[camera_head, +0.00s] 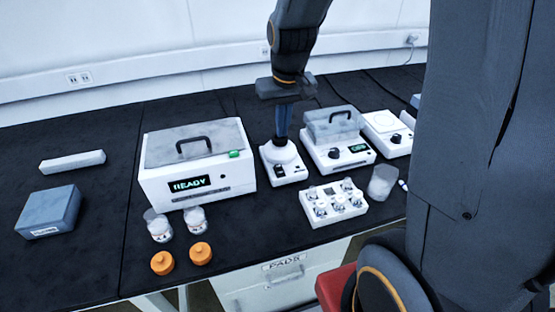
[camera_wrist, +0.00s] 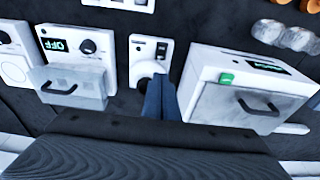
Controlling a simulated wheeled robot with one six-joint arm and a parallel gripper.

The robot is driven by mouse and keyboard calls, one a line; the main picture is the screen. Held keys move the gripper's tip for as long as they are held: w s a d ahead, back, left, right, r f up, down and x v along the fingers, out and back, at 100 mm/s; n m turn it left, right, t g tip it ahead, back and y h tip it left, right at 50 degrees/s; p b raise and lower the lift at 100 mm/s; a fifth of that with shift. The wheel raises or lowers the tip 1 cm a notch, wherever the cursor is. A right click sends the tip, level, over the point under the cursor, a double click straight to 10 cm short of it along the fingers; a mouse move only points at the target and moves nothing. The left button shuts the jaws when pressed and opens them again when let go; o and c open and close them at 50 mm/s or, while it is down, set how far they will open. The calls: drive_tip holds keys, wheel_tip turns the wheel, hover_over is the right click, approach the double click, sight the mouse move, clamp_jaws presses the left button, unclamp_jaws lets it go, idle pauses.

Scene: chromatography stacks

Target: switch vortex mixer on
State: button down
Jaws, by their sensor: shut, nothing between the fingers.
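The vortex mixer is a small white box (camera_head: 288,175) with a rounded white top, between the READY box and the OFF-display device. It shows in the wrist view (camera_wrist: 141,72) too, with dark controls on its front panel (camera_wrist: 150,48). My gripper (camera_head: 281,136) points down over the mixer's rounded top, fingers shut and empty. In the wrist view the blue-grey fingers (camera_wrist: 158,98) cover part of the mixer's top and right side. I cannot tell whether the tips touch it. The switch position is too small to read.
The lidded white box (camera_head: 205,185) reads READY, close on the left. The clear-lidded device (camera_head: 325,156), reading OFF in the wrist view, stands close on the right. A vial rack (camera_head: 333,212) sits in front.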

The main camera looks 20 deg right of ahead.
sight(278, 165)
drive_tip(key=shift+f, duration=0.1)
drive_tip(key=w+f+p, duration=0.1)
drive_tip(key=f, duration=0.3)
drive_tip(key=f+p, duration=0.1)
drive_tip(key=f, duration=0.4)
drive_tip(key=w+f, duration=0.1)
drive_tip(key=f, duration=0.3)
drive_tip(key=shift+w+f+p, duration=0.3)
drive_tip(key=shift+w+p, duration=0.05)
drive_tip(key=shift+p, duration=0.05)
